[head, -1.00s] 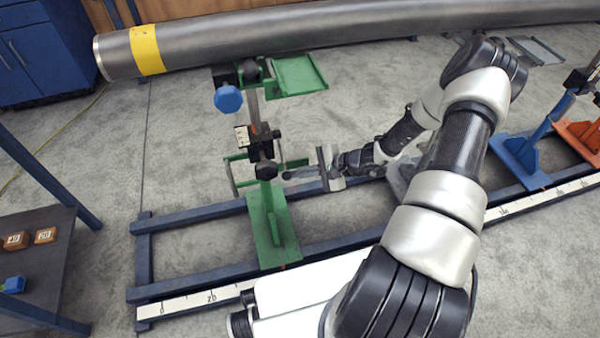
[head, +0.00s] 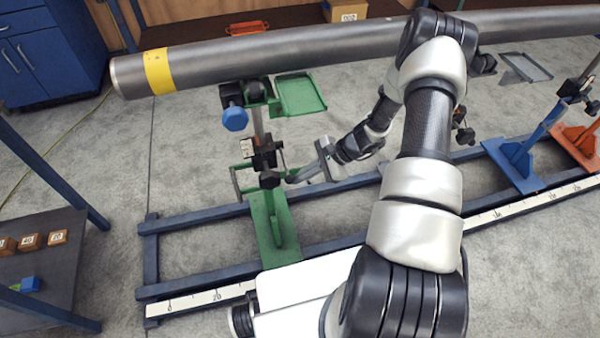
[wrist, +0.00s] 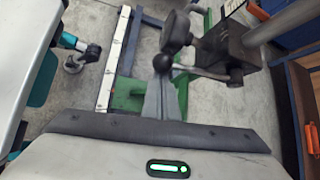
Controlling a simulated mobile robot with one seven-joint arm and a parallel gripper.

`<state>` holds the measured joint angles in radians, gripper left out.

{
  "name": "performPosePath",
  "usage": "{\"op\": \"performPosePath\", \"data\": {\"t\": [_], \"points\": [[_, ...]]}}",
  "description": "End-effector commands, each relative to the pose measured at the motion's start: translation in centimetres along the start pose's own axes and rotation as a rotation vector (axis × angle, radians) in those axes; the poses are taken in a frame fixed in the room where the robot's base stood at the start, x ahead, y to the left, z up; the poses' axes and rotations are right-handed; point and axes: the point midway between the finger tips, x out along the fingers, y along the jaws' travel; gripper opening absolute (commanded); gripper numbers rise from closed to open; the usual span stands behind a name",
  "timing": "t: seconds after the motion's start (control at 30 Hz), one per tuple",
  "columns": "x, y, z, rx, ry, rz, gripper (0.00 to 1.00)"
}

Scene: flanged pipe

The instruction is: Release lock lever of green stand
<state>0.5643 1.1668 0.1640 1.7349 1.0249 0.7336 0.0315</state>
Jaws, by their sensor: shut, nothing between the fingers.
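The green stand (head: 272,226) stands on the blue rail frame under the left part of the pipe. Its dark clamp block (head: 265,153) sits on the post and also shows in the wrist view (wrist: 232,52). In the wrist view, the lock lever (wrist: 205,73) is a thin rod from the block, ending in a black ball (wrist: 162,62). My gripper (head: 294,179) is shut and empty, reaching in from the right of the post. In the wrist view its fingertips (wrist: 163,80) are just below the ball; I cannot tell whether they touch it.
The grey pipe (head: 240,62) with a yellow band passes above. A blue knob (head: 234,118) and a green tray (head: 300,94) are near the stand's top. A dark round knob (wrist: 177,28) is close by the lever. Blue (head: 518,165) and orange (head: 580,145) stands are at right.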

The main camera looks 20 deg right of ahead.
Motion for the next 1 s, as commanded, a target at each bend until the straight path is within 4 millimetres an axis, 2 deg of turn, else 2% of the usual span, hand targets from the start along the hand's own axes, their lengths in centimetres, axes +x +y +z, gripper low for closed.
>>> {"op": "performPosePath", "data": {"t": [0.03, 0.27, 0.6, 1.0], "points": [[-0.7, -0.4, 1.1, 0.021, -0.002, 0.038, 0.00], [-2.5, -1.0, 2.6, 0.169, -0.002, 0.196, 0.00], [-4.5, -2.5, 4.5, 0.180, -0.007, 0.194, 0.00], [-5.4, -3.7, 5.4, 0.181, -0.008, 0.192, 0.00]]}}
